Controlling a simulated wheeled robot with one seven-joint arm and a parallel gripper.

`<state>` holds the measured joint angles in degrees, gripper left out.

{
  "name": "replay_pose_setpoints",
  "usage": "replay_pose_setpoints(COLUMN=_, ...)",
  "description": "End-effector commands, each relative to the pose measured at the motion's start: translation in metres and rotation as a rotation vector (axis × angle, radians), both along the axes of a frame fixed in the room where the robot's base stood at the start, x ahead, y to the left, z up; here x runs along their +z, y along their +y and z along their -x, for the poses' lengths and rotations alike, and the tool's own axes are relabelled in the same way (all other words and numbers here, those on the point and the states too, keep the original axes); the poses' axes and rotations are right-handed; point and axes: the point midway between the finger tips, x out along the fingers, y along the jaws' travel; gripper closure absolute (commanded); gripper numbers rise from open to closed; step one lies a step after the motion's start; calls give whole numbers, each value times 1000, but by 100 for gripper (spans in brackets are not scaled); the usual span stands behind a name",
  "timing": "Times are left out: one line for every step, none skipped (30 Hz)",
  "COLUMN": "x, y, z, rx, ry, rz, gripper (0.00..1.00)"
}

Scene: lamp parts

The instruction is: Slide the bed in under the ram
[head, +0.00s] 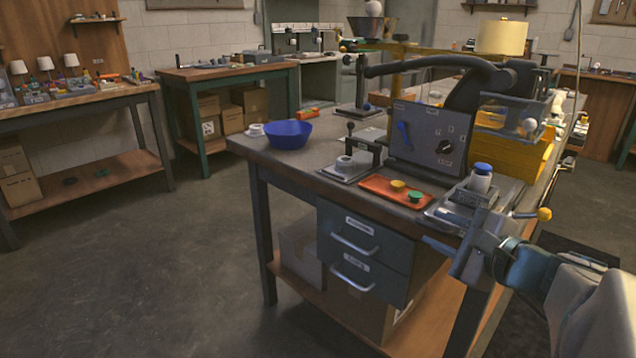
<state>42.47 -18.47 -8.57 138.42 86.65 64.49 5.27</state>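The press stands at the bench's right end, with a grey control panel (428,138), a thick black curved arm (480,88) and a yellow body (545,150). A clear guard (507,113) sits below the arm. The ram cannot be made out clearly. The metal bed (512,188) lies in front of the press, toward me. On it stands a white cylinder with a blue top (482,178) in a grey holder. A rod with a yellow knob (544,214) sticks out to the right. My gripper (450,250) is at the bench's front edge, just before the bed. Its finger gap and any contact are unclear.
Left of the bed are an orange tray (372,189) with yellow and green buttons, a small fixture (352,165) and a blue bowl (286,134). Drawers (357,250) are under the bench. Open floor (150,270) lies to the left.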

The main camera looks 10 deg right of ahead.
Motion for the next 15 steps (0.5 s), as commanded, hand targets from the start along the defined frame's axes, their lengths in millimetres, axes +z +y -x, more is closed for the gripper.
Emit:
replay_pose_setpoints(x=-5, y=3, z=-8, rx=2, ry=1, rz=-1, gripper=67)
replay_pose_setpoints(x=-6, y=5, z=-12, rx=3, ry=2, rz=-1, gripper=67)
replay_pose_setpoints(x=-6, y=6, z=-17, rx=1, ry=2, rz=0, gripper=67)
replay_pose_setpoints(x=-7, y=7, z=-20, rx=1, ry=0, rz=0, gripper=67)
replay_pose_setpoints(x=-7, y=8, z=-23, rx=1, ry=0, rz=0, gripper=67)
replay_pose_setpoints(x=-7, y=9, z=-26, rx=1, ry=1, rz=0, gripper=67)
replay_pose_setpoints(x=-8, y=9, z=-28, rx=1, ry=1, rz=0, gripper=67)
replay_pose_setpoints(x=-8, y=10, z=-30, rx=0, ry=0, rz=0, gripper=67)
replay_pose_setpoints(x=-8, y=10, z=-31, rx=0, ry=0, rz=-1, gripper=67)
replay_pose_setpoints(x=-8, y=11, z=-32, rx=0, ry=0, rz=-1, gripper=67)
replay_pose_setpoints(x=-8, y=11, z=-32, rx=0, ry=0, rz=-1, gripper=67)
replay_pose_setpoints(x=-8, y=11, z=-33, rx=0, ry=0, rz=-1, gripper=67)
replay_pose_setpoints(x=-8, y=11, z=-33, rx=0, ry=0, rz=-1, gripper=67)
replay_pose_setpoints(x=-8, y=11, z=-33, rx=0, ry=0, rz=-1, gripper=67)
replay_pose_setpoints(x=-8, y=11, z=-33, rx=0, ry=0, rz=-1, gripper=67)
